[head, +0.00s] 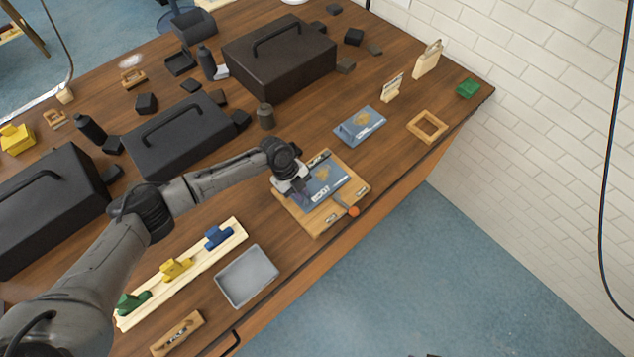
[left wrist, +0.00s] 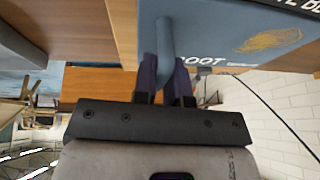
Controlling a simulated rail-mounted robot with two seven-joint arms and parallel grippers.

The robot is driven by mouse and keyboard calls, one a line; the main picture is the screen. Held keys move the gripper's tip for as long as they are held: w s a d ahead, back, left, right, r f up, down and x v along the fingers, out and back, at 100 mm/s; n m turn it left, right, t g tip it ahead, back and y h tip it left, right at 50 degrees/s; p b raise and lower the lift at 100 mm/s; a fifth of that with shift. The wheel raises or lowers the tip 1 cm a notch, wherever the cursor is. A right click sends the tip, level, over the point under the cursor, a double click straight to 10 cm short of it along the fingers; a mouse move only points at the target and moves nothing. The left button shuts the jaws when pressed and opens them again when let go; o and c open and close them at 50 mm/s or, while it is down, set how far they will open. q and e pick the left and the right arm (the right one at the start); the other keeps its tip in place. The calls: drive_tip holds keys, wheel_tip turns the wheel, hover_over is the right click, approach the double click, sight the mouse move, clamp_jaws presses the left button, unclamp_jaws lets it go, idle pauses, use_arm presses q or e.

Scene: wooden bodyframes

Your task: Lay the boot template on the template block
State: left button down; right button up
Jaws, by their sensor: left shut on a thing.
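The boot template (head: 327,180) is a blue-grey plate with a tan boot picture and the word BOOT. It is over the wooden template block (head: 323,222) near the table's front edge. I cannot tell whether it touches the block. My left gripper (head: 300,191) is shut on the template's blue-grey handle at the plate's left side. In the left wrist view the handle (left wrist: 166,45) stands between the fingers of the gripper (left wrist: 165,80), with the template (left wrist: 235,35) to the right. My right gripper is not in view.
An orange-tipped lever (head: 353,211) sticks out at the block's front. A second blue plate (head: 360,125) lies behind, near an empty wooden frame (head: 427,126). A grey tray (head: 246,276) and a pale rack (head: 180,272) of coloured pieces stand left of the block. Dark cases (head: 280,55) fill the back.

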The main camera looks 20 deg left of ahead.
use_arm(q)
drive_tip(key=shift+w, duration=0.1)
drive_tip(key=c, duration=1.2)
unclamp_jaws()
drive_tip(key=shift+o, duration=0.5)
drive_tip(key=shift+f, duration=0.15)
drive_tip(key=b+v, duration=0.1)
drive_tip(key=v, duration=1.3)
